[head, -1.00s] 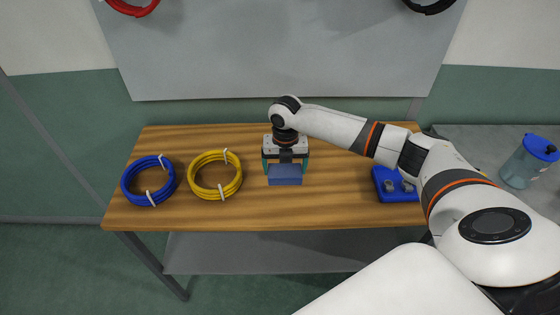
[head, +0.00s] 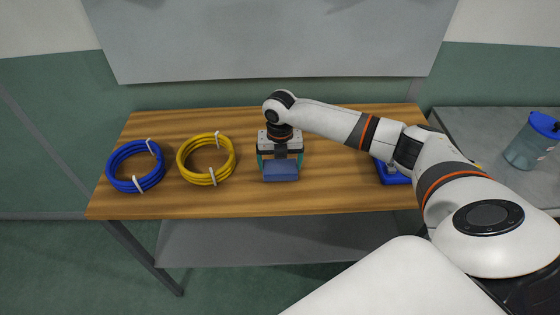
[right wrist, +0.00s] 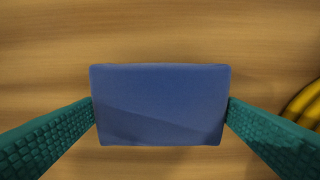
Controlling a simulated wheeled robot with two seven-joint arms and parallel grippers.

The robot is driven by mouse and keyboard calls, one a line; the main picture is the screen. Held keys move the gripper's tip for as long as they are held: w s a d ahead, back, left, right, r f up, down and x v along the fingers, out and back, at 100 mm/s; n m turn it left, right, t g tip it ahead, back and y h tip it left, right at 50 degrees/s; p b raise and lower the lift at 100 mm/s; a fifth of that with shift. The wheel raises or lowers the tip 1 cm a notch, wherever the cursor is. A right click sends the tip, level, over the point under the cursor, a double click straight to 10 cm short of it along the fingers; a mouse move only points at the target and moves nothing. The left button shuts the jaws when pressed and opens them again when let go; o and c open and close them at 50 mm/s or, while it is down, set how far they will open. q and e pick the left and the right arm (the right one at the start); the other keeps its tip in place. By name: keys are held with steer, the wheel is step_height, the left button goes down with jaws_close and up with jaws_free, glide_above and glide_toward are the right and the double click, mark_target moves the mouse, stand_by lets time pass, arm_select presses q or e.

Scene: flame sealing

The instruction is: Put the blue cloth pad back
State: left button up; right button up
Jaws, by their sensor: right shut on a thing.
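The blue cloth pad (head: 281,171) is a small blue block at the middle of the wooden table. My right gripper (head: 280,162) points down at it and is shut on it. In the right wrist view the pad (right wrist: 160,105) sits between the two green ribbed fingers (right wrist: 160,118), which touch its left and right sides. Wood grain shows all around the pad; I cannot tell whether it rests on the table or hangs just above it. My left gripper is not in view.
A yellow cable coil (head: 206,159) and a blue cable coil (head: 135,166) lie left of the pad on the wooden table (head: 330,195). A blue tray (head: 394,176) is partly behind my right arm. A blue-lidded clear container (head: 533,140) stands on the grey side table (head: 475,125).

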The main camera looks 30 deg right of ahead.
steer(key=shift+f, duration=0.45)
steer(key=o, duration=0.6)
